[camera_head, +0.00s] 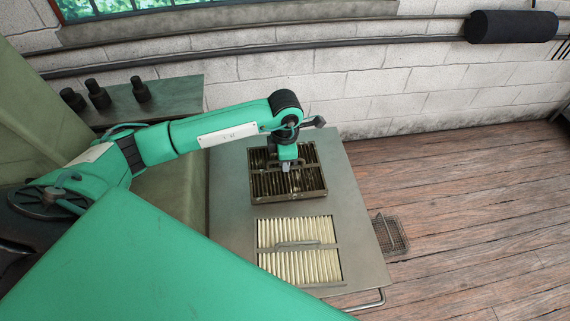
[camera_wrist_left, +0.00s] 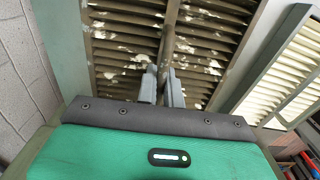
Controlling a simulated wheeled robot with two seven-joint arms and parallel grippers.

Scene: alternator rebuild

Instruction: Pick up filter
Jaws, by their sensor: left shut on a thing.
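A dark, dirty pleated filter (camera_head: 262,184) in a brown frame is at the upper part of the grey metal panel (camera_head: 228,215). Its brown slats with pale flaked patches fill the left wrist view (camera_wrist_left: 120,45). My left gripper (camera_head: 287,168) is over its middle, fingers pointing down. In the left wrist view the fingers (camera_wrist_left: 162,88) are closed on the filter's central bar. I cannot tell whether the filter is seated or slightly raised. A clean, cream pleated filter (camera_head: 285,263) with a handle lies in the panel's nearer opening. My right gripper is not in view.
A small wire basket (camera_head: 390,234) is at the panel's right edge, near the wooden floor. A shelf (camera_head: 170,98) with several dark fittings stands at the back left. A brick wall (camera_head: 400,95) with pipes runs behind. The floor to the right is clear.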

